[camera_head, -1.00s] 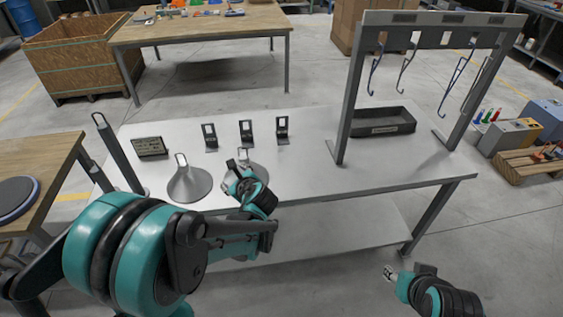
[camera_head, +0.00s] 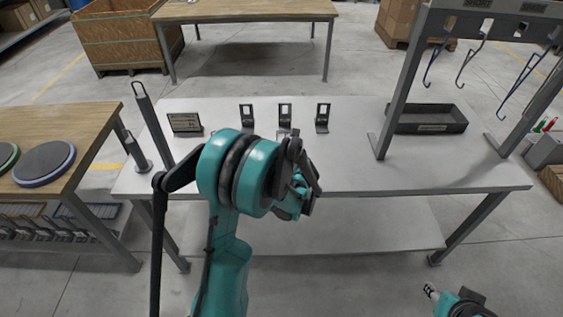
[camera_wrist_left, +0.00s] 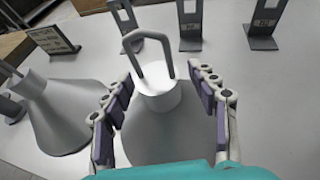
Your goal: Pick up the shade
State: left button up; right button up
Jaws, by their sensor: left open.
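Two grey cone-shaped shades stand upright on the white table. In the left wrist view one shade (camera_wrist_left: 158,128), with a pale neck and grey loop handle, stands between the fingers of my left gripper (camera_wrist_left: 161,74). The gripper is open; its purple-padded fingers are spread on both sides of the neck, and I see no grip. The other shade (camera_wrist_left: 62,112) stands to the left. In the head view my left arm hides most of both shades and the left fingers. My right gripper (camera_head: 431,291) is low at the bottom right, away from the table, its jaws too small to judge.
Several small upright stands (camera_head: 285,113) line the back of the table, beside a dark sign (camera_head: 185,123). A black tray (camera_head: 430,120) lies under a frame with hanging blue hooks (camera_head: 432,65). A wooden table (camera_head: 60,130) with round pads is at left.

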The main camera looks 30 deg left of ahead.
pick_arm(q)
jog(key=shift+r, duration=0.1)
grip_shut()
jog(key=shift+r, duration=0.1)
